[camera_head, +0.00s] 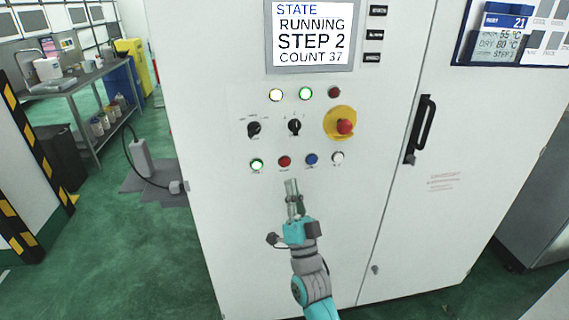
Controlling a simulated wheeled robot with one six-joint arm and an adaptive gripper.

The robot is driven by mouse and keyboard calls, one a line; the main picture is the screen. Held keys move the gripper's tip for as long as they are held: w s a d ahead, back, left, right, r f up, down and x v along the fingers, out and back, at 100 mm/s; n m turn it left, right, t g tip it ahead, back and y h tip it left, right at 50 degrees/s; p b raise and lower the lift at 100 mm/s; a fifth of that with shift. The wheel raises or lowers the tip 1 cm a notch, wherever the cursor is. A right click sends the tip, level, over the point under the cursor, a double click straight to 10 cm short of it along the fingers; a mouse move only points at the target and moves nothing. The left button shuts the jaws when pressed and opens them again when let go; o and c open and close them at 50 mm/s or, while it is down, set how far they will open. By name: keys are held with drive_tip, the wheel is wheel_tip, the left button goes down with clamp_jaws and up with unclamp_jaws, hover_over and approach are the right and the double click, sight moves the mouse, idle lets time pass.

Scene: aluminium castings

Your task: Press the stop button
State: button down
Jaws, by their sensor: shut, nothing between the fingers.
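A white control cabinet (235,215) stands in front of me. Its lower button row holds a green button (257,164), a red button (285,161), a blue button (311,159) and a white button (337,158). The labels under them are too small to read, so I cannot confirm which is the stop button. A red mushroom button (345,127) sits on a yellow disc, above and right of the row. My gripper (291,184) is shut and empty, its tips just below the red button in the picture. I cannot tell whether it touches the panel.
A screen (311,32) reads RUNNING, STEP 2, COUNT 37. Two black selector knobs (254,129) and lamps (306,93) sit above the buttons. A black door handle (420,128) protrudes at the right.

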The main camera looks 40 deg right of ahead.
drive_tip(key=shift+w+d, duration=0.6)
drive_tip(key=shift+w, duration=0.3)
drive_tip(key=shift+w+d, duration=0.65)
drive_tip(key=shift+w, duration=0.25)
drive_tip(key=shift+w+d, duration=0.6)
drive_tip(key=shift+w, duration=0.3)
drive_tip(key=shift+w+d, duration=0.2)
drive_tip(key=shift+w, duration=0.1)
drive_tip(key=shift+w+d, duration=0.25)
drive_tip(key=shift+w, duration=0.15)
drive_tip(key=shift+s, duration=0.1)
idle(0.5)
drive_tip(key=shift+s+a, duration=0.45)
drive_tip(key=shift+s, duration=0.15)
drive_tip(key=shift+s+a, duration=0.7)
drive_tip(key=shift+s, duration=0.35)
drive_tip(key=shift+s+a, duration=0.7)
drive_tip(key=shift+s, duration=0.35)
